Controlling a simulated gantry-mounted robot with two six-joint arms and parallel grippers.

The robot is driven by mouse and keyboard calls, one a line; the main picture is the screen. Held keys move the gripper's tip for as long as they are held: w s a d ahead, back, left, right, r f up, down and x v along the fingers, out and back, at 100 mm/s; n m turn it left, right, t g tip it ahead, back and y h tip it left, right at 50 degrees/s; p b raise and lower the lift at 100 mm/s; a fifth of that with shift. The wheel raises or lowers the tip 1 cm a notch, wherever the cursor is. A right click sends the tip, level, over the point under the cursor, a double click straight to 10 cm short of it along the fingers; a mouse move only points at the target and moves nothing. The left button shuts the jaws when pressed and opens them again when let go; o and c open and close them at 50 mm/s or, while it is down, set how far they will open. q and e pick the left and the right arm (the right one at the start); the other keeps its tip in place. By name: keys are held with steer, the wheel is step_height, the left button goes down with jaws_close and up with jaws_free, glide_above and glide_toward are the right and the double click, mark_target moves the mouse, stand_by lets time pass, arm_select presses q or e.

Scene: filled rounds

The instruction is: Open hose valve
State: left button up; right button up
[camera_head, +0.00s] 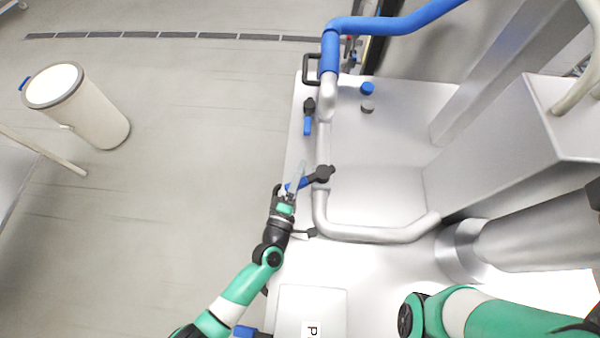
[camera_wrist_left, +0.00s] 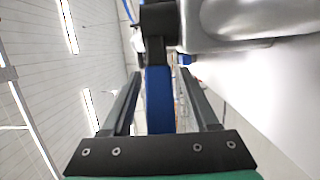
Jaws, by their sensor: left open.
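A valve with a black body (camera_head: 323,173) sits on the silver pipe. Its blue lever handle (camera_head: 306,182) points left and slightly down in the head view. My left gripper (camera_head: 298,180) is open at this handle. In the left wrist view the blue handle (camera_wrist_left: 159,98) lies between my two open fingers (camera_wrist_left: 157,100), with a gap on each side. The handle's near end is hidden behind the gripper base. The black valve body (camera_wrist_left: 158,20) is just beyond the fingertips. My right gripper is out of view; only part of its arm shows.
A second blue valve handle (camera_head: 307,126) is farther up the pipe. A blue hose (camera_head: 400,22) runs from the pipe's top. Blue and grey knobs (camera_head: 367,88) sit on the metal surface. A white bin (camera_head: 100,115) stands on open floor at left.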

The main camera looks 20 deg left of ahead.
arm_select(q)
steer(key=shift+s, duration=0.1)
steer(key=s+p, duration=0.1)
steer(key=s, duration=0.6)
steer(key=shift+s+a, duration=0.2)
